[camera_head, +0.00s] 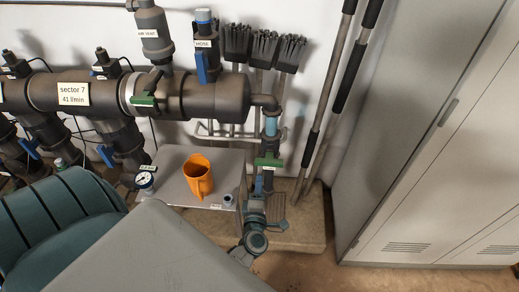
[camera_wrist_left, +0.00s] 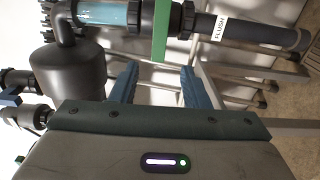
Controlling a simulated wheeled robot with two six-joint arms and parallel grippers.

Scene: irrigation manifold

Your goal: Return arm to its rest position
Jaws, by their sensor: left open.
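My left gripper (camera_head: 257,212) is low in the middle of the head view, close to the flush pipe. In the left wrist view the gripper (camera_wrist_left: 158,76) has its two blue fingers apart, with nothing held between them. The green valve handle (camera_head: 268,161) on the vertical pipe is just past the fingers; it also shows in the left wrist view (camera_wrist_left: 162,30). The handle looks apart from the fingers. The clear pipe section (camera_wrist_left: 104,12) and the flush label (camera_wrist_left: 220,27) lie on either side of the handle. My right gripper is not in view.
The manifold (camera_head: 190,97) runs along the wall. Brushes (camera_head: 262,47) and long poles (camera_head: 318,125) stand behind. A grey cabinet (camera_head: 420,130) is at right; a teal ribbed object (camera_head: 55,215) is at left.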

